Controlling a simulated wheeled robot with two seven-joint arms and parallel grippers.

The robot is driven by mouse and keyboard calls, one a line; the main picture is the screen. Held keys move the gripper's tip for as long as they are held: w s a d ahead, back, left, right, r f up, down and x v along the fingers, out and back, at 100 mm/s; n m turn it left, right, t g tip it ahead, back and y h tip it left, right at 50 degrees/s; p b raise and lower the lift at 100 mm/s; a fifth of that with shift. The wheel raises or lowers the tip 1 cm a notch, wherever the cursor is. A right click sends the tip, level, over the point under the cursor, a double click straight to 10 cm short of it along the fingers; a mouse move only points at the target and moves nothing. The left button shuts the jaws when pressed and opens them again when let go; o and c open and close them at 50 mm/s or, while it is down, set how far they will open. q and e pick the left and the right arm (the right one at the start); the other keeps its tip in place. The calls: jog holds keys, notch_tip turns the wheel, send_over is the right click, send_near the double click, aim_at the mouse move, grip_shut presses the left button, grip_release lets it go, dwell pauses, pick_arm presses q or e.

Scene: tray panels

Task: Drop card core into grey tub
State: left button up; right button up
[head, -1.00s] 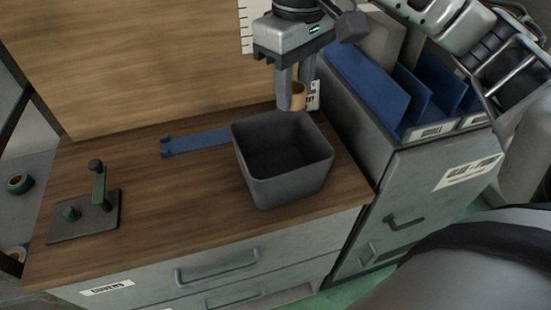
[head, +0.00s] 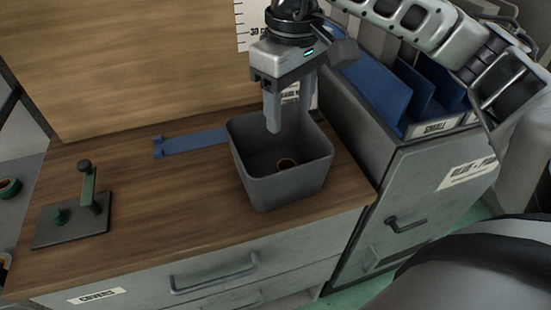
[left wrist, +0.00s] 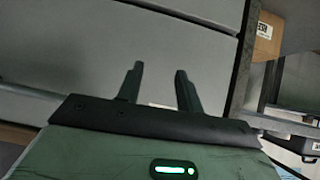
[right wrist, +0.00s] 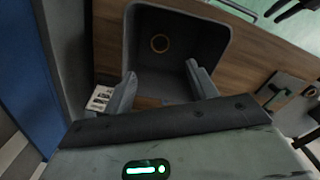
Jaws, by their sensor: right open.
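The grey tub (head: 262,187) stands on the wooden worktop, and it also shows in the right wrist view (right wrist: 150,80). The card core (head: 287,164) is a small tan ring on the floor inside the tub; the right wrist view shows it (right wrist: 160,43) near the tub's far wall. My right gripper (head: 290,115) is above the tub, its fingertips near the tub's back rim, open and empty. In the right wrist view its fingers (right wrist: 162,85) are spread apart with nothing between them. My left gripper (left wrist: 157,85) shows only in its own wrist view, fingers apart and empty, facing grey panels.
A blue flat strip (head: 190,142) lies left of the tub. A dark plate with a lever (head: 72,222) stands at the worktop's left. A grey cabinet (head: 425,185) holding upright blue panels (head: 375,85) stands close on the right. The worktop's front middle is clear.

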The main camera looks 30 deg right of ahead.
jog(key=shift+r, duration=0.15)
pick_arm(q)
jog(key=p, duration=0.2)
jog(key=a+r+p, duration=0.1)
jog(key=shift+s+r+p, duration=0.15)
jog(key=shift+r+p, duration=0.1)
jog(key=shift+p, duration=0.15)
pick_arm(e)
notch_tip(320, 180, up, 16)
pick_arm(q)
jog(key=shift+d+r, duration=0.2)
jog(key=shift+r, duration=0.15)
pick_arm(e)
notch_tip(320, 180, up, 9)
dwell(0.4)
